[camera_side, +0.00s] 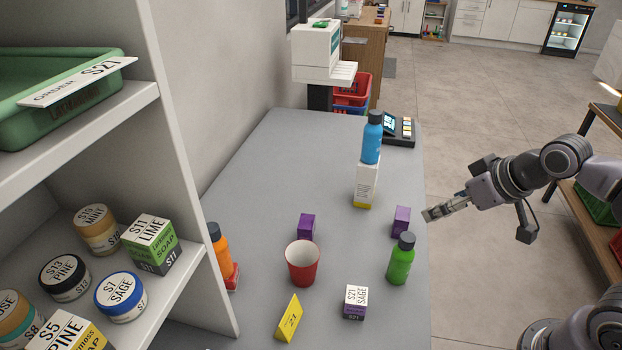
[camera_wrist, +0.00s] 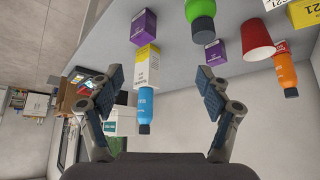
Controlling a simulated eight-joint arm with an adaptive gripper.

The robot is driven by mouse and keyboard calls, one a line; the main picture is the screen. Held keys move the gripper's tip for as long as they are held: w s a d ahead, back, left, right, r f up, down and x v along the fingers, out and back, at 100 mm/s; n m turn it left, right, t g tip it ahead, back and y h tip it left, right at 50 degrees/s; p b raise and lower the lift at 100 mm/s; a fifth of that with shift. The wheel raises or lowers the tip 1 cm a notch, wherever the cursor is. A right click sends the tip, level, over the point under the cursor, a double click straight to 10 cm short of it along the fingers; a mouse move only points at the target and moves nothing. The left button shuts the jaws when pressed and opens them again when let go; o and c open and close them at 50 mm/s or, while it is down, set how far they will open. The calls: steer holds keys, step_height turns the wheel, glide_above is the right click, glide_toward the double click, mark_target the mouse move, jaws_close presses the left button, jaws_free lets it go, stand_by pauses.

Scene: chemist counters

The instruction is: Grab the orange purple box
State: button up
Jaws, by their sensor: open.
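Two small purple boxes stand on the grey counter: the right purple box (camera_side: 401,221) near the right edge, and the left purple box (camera_side: 306,227) behind the red cup. No orange shows clearly on either. In the wrist view, the right purple box (camera_wrist: 143,27) is at the top and the left purple box (camera_wrist: 215,52) is right of centre. A white and purple S21 SAGE box (camera_side: 355,302) stands at the front. My gripper (camera_side: 432,213) is just right of the right purple box, past the counter edge. Its fingers (camera_wrist: 162,82) are open and empty.
A green bottle (camera_side: 401,260) stands close to the right purple box. A blue bottle (camera_side: 372,138) stands on a white and yellow box (camera_side: 366,183). A red cup (camera_side: 302,263), orange bottle (camera_side: 220,250) and yellow sign (camera_side: 289,318) are leftward. Shelves (camera_side: 187,165) stand left.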

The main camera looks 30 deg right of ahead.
steer(key=shift+w, duration=0.1)
steer(key=n+g, duration=0.7)
steer(key=n, duration=0.1)
glide_above(403, 213)
step_height(403, 213, down, 4)
steer(key=shift+w+d+f, duration=0.1)
steer(key=shift+w+f, duration=0.05)
steer(key=shift+f, duration=0.35)
steer(key=shift+w+d+f, duration=0.1)
steer(key=shift+w+f, duration=0.05)
steer(key=shift+f, duration=0.3)
step_height(403, 213, down, 5)
steer(key=shift+r, duration=0.1)
steer(key=shift+s+a+f, duration=0.1)
steer(key=shift+s+f, duration=0.05)
steer(key=shift+f, duration=1.25)
steer(key=shift+s+a+f, duration=0.1)
steer(key=shift+s+f, duration=0.05)
steer(key=shift+f, duration=1.2)
steer(key=c, duration=1.1)
